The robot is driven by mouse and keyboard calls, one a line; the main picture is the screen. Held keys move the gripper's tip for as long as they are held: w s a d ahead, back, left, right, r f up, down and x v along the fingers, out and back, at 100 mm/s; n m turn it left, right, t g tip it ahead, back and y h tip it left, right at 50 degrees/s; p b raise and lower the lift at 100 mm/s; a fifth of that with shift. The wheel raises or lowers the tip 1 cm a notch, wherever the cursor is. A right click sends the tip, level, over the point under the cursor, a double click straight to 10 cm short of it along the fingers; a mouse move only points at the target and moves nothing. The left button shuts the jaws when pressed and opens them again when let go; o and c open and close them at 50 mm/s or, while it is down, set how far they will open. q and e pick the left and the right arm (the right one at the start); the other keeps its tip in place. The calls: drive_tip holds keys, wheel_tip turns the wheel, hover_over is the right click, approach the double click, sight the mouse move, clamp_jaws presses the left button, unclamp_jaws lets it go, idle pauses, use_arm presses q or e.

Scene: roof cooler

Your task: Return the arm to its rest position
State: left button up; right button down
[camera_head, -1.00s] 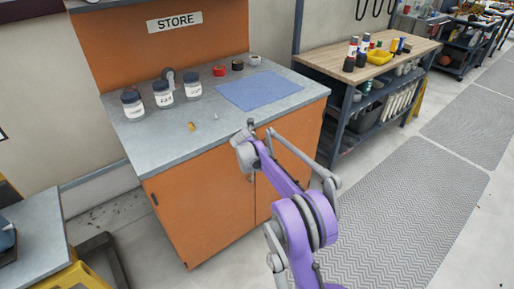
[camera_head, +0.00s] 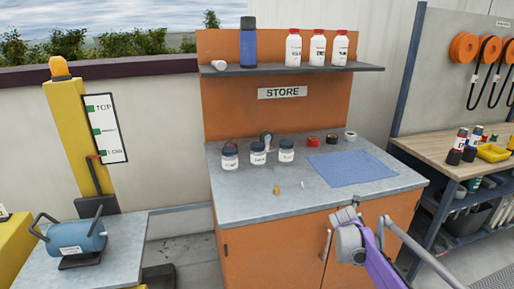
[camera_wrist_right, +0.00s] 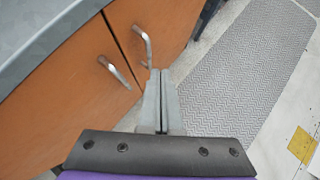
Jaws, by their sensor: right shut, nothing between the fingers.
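My right arm, purple and grey, comes in from the lower right of the head view. Its gripper (camera_head: 346,212) is in front of the near edge of the store cabinet's grey worktop (camera_head: 240,195). In the right wrist view the two grey fingers (camera_wrist_right: 160,73) are together with nothing between them. They point toward the orange cabinet doors (camera_wrist_right: 75,85) and their metal handles (camera_wrist_right: 145,45). In the head view the fingers are small and their gap is hard to see. My left gripper is not in view.
Several jars (camera_head: 258,154) and a blue mat (camera_head: 350,168) are on the worktop. A shelf (camera_head: 280,70) with bottles is above. A workbench (camera_head: 440,155) stands to the right. A yellow post (camera_head: 75,140) and a blue cylinder with handles (camera_head: 78,238) are at left. Floor mat (camera_wrist_right: 235,75) is clear.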

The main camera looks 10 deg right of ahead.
drive_tip(key=s+a+r+m+y, duration=0.2)
drive_tip(key=s+a+m+y, duration=0.1)
drive_tip(key=s+a+m, duration=1.4)
drive_tip(key=s+a+f+m+y, duration=0.1)
drive_tip(key=s+a+f+m, duration=0.15)
drive_tip(key=s, duration=0.45)
drive_tip(key=s+a+f+m+g+y, duration=0.1)
drive_tip(key=s+a+f+m, duration=0.2)
drive_tip(key=s, duration=0.4)
drive_tip(key=s+a+f+m+y, duration=0.1)
drive_tip(key=s+a+m, duration=0.25)
drive_tip(key=s, duration=0.45)
use_arm(q)
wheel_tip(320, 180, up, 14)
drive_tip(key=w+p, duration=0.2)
drive_tip(key=p, duration=1)
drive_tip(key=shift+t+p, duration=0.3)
drive_tip(key=shift+p, duration=0.05)
use_arm(e)
drive_tip(key=w+r, duration=0.3)
drive_tip(key=r, duration=1)
drive_tip(key=shift+d+r+m, duration=0.15)
drive_tip(key=shift+r+m, duration=0.15)
drive_tip(key=shift+r, duration=0.05)
